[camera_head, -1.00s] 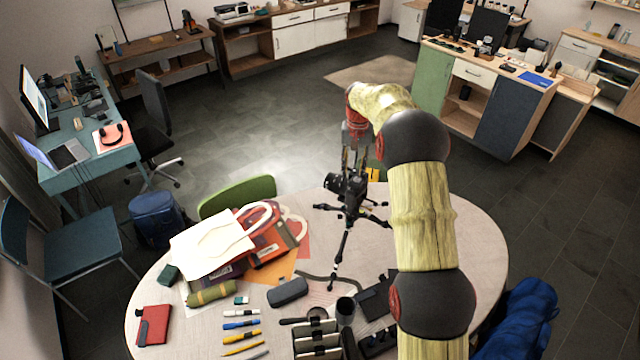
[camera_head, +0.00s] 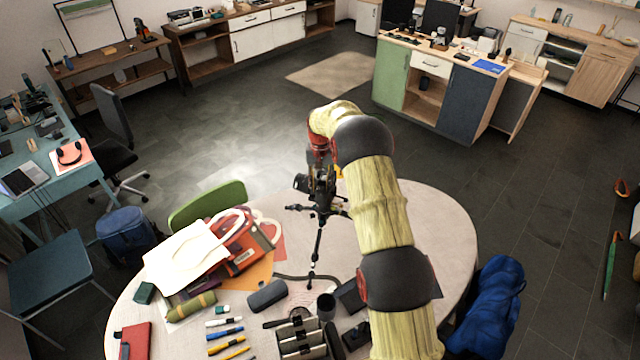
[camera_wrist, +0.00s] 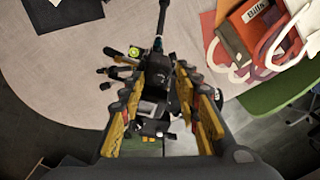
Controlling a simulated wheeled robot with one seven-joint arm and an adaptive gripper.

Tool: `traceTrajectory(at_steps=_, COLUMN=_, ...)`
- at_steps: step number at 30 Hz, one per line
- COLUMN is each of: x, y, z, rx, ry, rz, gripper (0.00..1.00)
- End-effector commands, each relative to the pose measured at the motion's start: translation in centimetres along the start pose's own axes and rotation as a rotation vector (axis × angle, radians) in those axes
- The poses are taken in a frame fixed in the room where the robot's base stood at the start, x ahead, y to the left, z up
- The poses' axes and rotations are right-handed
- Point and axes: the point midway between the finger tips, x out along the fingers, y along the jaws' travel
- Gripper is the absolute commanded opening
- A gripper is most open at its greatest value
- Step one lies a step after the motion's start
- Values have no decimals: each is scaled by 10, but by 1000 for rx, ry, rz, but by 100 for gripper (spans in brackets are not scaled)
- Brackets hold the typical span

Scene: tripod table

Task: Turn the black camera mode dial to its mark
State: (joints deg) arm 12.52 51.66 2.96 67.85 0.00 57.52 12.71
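The black camera (camera_head: 301,183) sits on a black tripod (camera_head: 318,232) standing on the round table. My gripper (camera_head: 322,172) points down onto the camera from above and covers much of it in the head view. In the wrist view, my gripper's yellow-and-black fingers (camera_wrist: 170,85) stand apart. Parts of the camera (camera_wrist: 152,108) show between them. I cannot make out the mode dial or its mark, nor whether the fingers touch the dial. A round green spot (camera_wrist: 134,52) shows beside the left finger.
The tabletop right of my arm is largely clear.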

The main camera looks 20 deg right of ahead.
Motion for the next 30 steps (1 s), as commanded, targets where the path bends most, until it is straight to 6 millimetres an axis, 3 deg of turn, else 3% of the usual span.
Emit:
traceTrajectory(at_steps=4, x=0, y=0, z=0, rx=0, ry=0, rz=0, gripper=32)
traceTrajectory(at_steps=21, x=-1, y=0, z=0, rx=0, ry=0, rz=0, gripper=0)
traceTrajectory(at_steps=30, x=-1, y=0, z=0, rx=0, ry=0, rz=0, gripper=0)
